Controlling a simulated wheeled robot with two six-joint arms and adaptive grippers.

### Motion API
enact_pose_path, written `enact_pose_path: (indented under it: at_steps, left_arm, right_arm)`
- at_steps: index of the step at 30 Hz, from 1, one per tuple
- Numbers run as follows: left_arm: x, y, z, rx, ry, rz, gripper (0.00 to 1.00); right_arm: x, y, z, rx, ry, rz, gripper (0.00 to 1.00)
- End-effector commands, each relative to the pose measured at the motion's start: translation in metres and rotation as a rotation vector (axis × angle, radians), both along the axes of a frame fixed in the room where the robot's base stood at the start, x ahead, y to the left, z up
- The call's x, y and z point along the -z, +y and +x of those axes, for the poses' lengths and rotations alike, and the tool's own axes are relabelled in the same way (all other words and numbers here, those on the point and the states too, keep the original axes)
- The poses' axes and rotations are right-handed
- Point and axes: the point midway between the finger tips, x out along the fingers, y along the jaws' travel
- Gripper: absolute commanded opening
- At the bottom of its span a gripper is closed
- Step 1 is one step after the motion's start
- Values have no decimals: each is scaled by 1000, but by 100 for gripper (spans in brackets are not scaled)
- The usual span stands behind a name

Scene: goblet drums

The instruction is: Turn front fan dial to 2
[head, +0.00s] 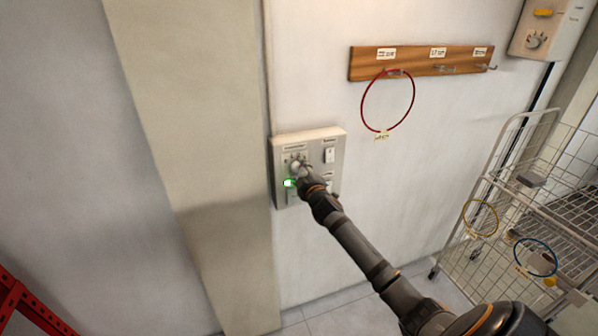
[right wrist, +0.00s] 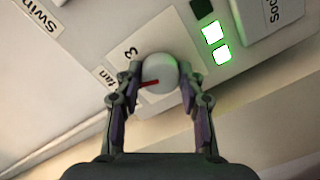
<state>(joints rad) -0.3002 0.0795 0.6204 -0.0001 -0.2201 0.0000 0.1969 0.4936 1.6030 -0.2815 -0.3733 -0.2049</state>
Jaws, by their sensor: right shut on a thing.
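The fan dial (right wrist: 161,70) is a round white knob with a red pointer mark on a pale wall panel (head: 337,146). In the right wrist view the pointer lies toward the left finger, and a "3" and part of a "fan" label show beside the knob. My right gripper (head: 303,175) is at the panel; in the right wrist view its two fingers (right wrist: 158,82) are closed on the knob's sides. Two green lamps (right wrist: 213,42) are lit beside a dark one. Other dial numbers are hidden or unreadable. My left gripper is not in view.
A white switch (head: 329,155) sits on the panel's right side. A wooden hook rail (head: 362,64) with a red ring (head: 363,105) hangs to the upper right. A wire cart (head: 520,122) with rings stands at right. The wall around the panel is clear.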

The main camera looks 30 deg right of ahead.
Motion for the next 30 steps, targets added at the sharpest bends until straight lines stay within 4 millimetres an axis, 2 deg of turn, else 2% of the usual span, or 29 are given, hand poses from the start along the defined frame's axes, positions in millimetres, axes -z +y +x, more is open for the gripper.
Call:
enact_pose_path:
  at_steps: [6,7,12,22,26,30]
  left_arm:
    - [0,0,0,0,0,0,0]
    - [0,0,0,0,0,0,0]
    - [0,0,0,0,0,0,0]
    - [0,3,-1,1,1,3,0]
    - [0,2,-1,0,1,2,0]
    - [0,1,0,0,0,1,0]
  right_arm:
    - [3,-1,-1,2,6,1,7]
    - [3,-1,-1,2,6,1,41]
    - [2,0,0,2,4,1,62]
    - [1,1,-5,0,3,-2,62]
    - [1,6,-26,-2,5,-5,62]
    - [0,15,-61,-2,9,-9,62]
